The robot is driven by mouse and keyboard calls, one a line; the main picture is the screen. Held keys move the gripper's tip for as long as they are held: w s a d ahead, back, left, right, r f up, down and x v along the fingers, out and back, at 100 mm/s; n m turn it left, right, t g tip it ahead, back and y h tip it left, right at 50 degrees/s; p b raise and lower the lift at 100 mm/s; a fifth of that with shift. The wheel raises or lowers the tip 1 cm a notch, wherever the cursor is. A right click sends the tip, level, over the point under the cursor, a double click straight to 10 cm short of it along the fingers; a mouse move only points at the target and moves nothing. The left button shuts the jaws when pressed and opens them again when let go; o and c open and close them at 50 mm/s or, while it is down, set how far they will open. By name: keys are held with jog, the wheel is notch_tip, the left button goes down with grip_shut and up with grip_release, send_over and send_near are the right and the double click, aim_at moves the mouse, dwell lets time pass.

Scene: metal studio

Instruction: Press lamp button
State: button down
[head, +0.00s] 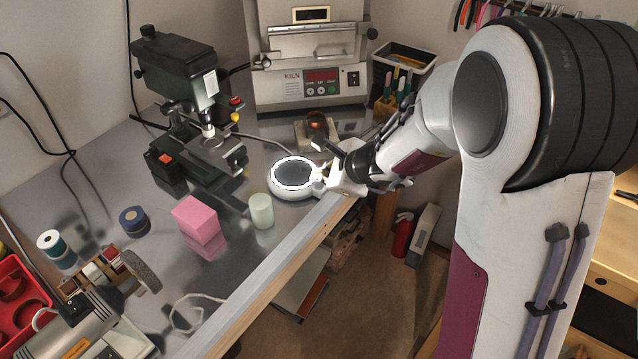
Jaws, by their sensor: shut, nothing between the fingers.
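The lamp is a round white magnifier-style head (276,191) with a bright white ring around a dark centre. It sits low over the metal bench, near the bench's right edge. A bright glow shows at its right side. My gripper (328,174) is just right of the lamp head, reaching in from the right. It is shut and empty. The fingertips overlap the lamp's right side in the picture, and I cannot tell whether they touch it. I cannot make out the button; that side is partly hidden by my gripper.
A drill press (182,75) stands left of the lamp, and a kiln (310,60) behind it. A pale green cylinder (261,211) and a pink block (196,220) stand in front. A tool holder (402,60) is behind my arm.

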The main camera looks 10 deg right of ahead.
aim_at(320, 187)
jog(key=shift+f, duration=0.2)
jog(key=shift+f, duration=0.25)
jog(key=shift+f, duration=0.1)
dwell(0.9)
jog(key=shift+r, duration=0.55)
jog(key=shift+r, duration=0.1)
dwell(0.3)
jog(key=shift+r, duration=2.95)
